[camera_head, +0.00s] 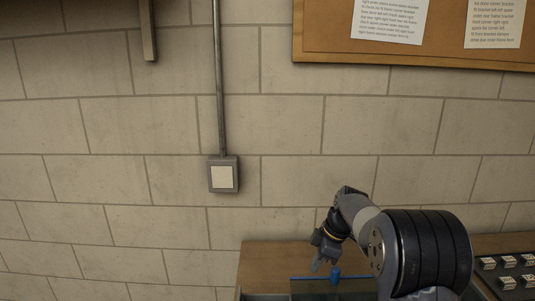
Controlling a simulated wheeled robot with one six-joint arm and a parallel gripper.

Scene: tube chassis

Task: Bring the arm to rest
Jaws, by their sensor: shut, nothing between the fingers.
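My arm reaches in from the lower right of the head view, its wrist bent downward. My gripper (317,267) is at the lower middle, pointing down over the wooden bench (262,262). It is small and dark here, with its fingers together and nothing seen between them.
A dark tray (483,279) with several small light-coloured pieces lies at the lower right. A block wall fills the background, with a grey wall box (223,175) on a conduit and a cork board (450,53) above. The space left of the arm is clear.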

